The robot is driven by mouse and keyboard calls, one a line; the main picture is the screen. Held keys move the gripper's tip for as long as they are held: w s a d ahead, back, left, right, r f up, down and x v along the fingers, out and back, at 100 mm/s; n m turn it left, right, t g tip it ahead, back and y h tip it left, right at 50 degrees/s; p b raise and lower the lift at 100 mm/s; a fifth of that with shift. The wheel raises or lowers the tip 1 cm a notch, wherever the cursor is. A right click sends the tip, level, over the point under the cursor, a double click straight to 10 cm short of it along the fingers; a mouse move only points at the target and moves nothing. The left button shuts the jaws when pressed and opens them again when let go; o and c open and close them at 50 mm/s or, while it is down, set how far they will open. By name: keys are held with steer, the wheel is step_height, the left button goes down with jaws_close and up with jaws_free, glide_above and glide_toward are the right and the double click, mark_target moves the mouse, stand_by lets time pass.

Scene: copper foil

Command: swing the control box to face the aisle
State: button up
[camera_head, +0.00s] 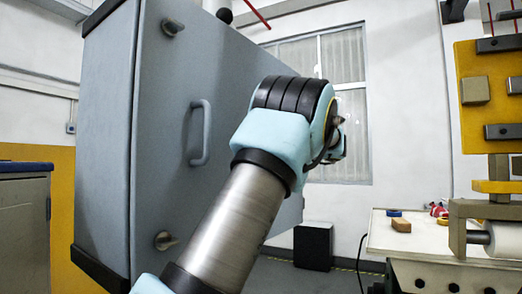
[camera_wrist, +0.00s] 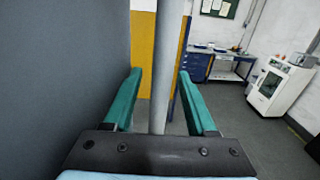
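The control box (camera_head: 150,130) is a large blue-grey cabinet filling the left of the head view, with a vertical handle (camera_head: 200,132) and two latches on its near faces. In the wrist view a flat grey surface (camera_wrist: 60,80), apparently the box's side, fills the left. My gripper (camera_wrist: 160,73) is open, its two green fingers apart. A grey vertical bar (camera_wrist: 167,50) shows between the fingers; neither finger visibly touches it, and I cannot tell its depth. In the head view my wrist is right of the handle and the fingers are hidden.
A white workbench (camera_head: 450,243) with small items stands at the right, below a yellow panel (camera_head: 487,120). A black box (camera_head: 313,246) stands on the floor behind. The wrist view shows a white machine (camera_wrist: 283,88), a blue bench (camera_wrist: 195,65) and open grey floor.

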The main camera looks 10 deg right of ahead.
steer(key=b+v, duration=0.3)
steer(key=v, duration=0.8)
